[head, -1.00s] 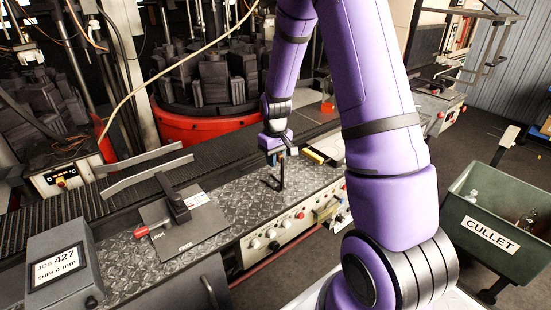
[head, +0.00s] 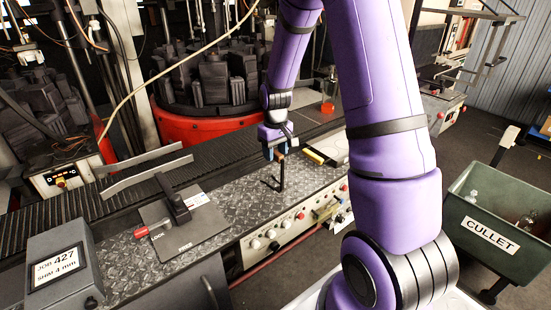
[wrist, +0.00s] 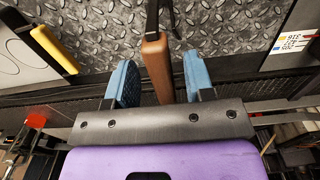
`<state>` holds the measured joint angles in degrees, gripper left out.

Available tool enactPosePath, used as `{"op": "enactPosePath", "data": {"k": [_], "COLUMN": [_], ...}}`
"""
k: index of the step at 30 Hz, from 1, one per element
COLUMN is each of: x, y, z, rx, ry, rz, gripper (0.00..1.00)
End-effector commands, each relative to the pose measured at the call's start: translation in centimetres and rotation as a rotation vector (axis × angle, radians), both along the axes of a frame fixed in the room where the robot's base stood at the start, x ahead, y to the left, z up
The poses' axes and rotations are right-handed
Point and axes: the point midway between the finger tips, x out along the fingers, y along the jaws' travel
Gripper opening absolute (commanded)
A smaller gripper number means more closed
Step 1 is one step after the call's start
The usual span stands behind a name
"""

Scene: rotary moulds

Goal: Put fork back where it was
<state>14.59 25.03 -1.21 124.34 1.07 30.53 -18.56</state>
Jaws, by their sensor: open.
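The fork (head: 281,177) stands on the diamond-plate bench top, with a dark metal part below and a brown handle at its upper end. In the wrist view, the brown handle (wrist: 156,68) reaches in between the two blue fingers, with a gap on each side. My gripper (head: 273,151) is open beside the upper end of the fork; it also shows in the wrist view (wrist: 160,85). The fork's foot is small in the head view, and I cannot tell exactly how it is seated.
A grey plate (head: 205,229) marked LOCK, with a black handle and red tip, lies left of the fork. A yellow-handled item (head: 314,156) lies close to its right. A ribbed conveyor (head: 130,192) runs behind. A green cullet bin (head: 480,183) stands far right.

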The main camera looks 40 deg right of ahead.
Motion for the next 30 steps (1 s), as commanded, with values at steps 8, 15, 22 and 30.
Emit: {"op": "enactPosePath", "data": {"k": [8,15,22,30], "x": [0.1,0.0,-0.8,-5.6], "y": [0.0,0.0,0.9,4.8], "z": [5.8,8.6,11.1,18.2], "rx": [-0.001,0.0,-0.005,-0.02], "ry": [-0.004,-0.001,-0.024,-0.128], "rz": [0.0,0.0,0.0,-0.006], "gripper": [0.49,0.49,0.49,0.49]}}
